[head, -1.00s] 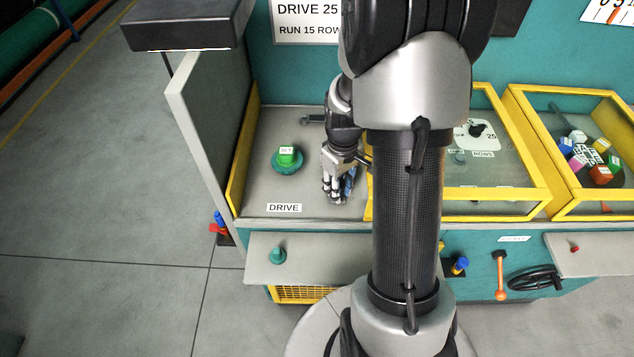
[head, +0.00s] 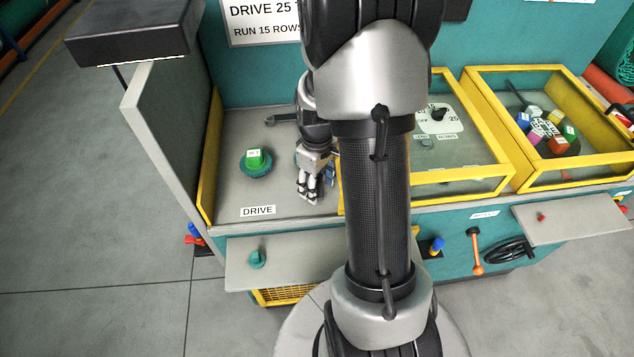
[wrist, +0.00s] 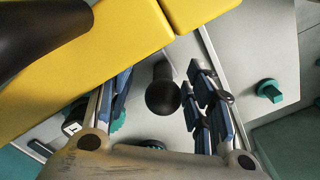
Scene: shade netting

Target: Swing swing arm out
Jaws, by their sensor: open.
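My gripper (head: 310,192) reaches down over the left grey bay of the console, just left of the yellow-framed box. In the wrist view its blue-padded fingers (wrist: 162,82) are apart. A round black knob (wrist: 163,98) shows between them, with space on either side and a thin grey rod beyond it. I cannot tell whether the fingers touch it, or which part the knob belongs to. A grey pivoted bar (head: 284,119) lies at the back of the left bay, its right end hidden behind my arm. No part is labelled as the swing arm.
A green block (head: 256,159) sits on a teal disc, left of the gripper. A yellow-framed box (head: 465,174) and a second one with coloured cubes (head: 548,135) stand right. A front shelf (head: 300,256) carries a teal knob. An orange lever (head: 477,252) and black handwheel (head: 507,250) are lower right.

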